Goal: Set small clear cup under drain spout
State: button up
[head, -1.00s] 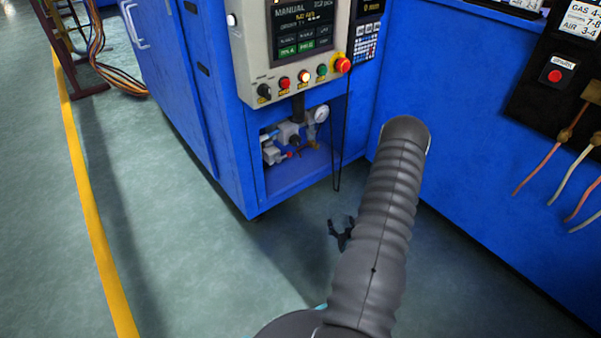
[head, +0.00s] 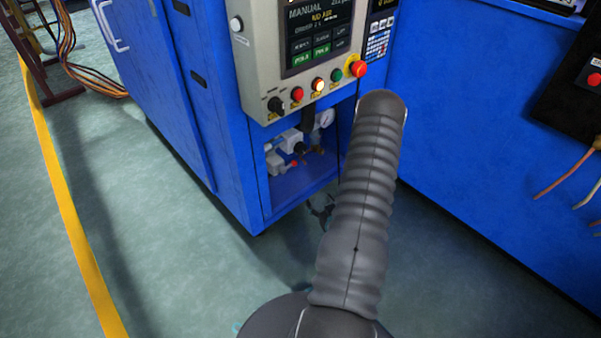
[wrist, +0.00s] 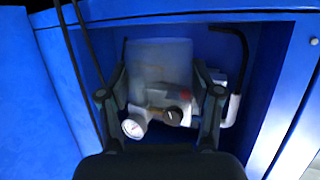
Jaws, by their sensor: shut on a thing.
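In the wrist view the small clear cup (wrist: 160,55) is between the two fingers of my gripper (wrist: 162,90), which is shut on it. Through the cup's see-through wall I see the fittings in the blue recess behind. In the head view my gripper (head: 322,212) shows partly behind my arm, low in front of the cabinet opening; the cup cannot be made out there. A bent black tube with a white end (wrist: 234,108) is right of the cup in the wrist view. I cannot tell whether it is the drain spout.
The blue cabinet's open recess (head: 300,188) holds valve fittings (head: 290,145) and a round gauge (head: 325,118). The gauge also shows in the wrist view (wrist: 133,128). Control buttons (head: 318,86) sit above the recess. A blue wall (head: 470,130) stands at right.

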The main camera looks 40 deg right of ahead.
send_over(305, 179)
jog(key=s+a, duration=0.1)
jog(key=s, duration=0.2)
jog(key=shift+s+a, duration=0.1)
jog(key=shift+a, duration=0.05)
jog(key=x, duration=0.3)
jog(key=shift+w+r+b, duration=0.2)
jog(key=shift+w+b, duration=0.05)
jog(key=shift+b, duration=0.1)
jog(key=shift+f, duration=0.5)
jog(key=shift+f, duration=0.15)
jog(key=o, duration=1)
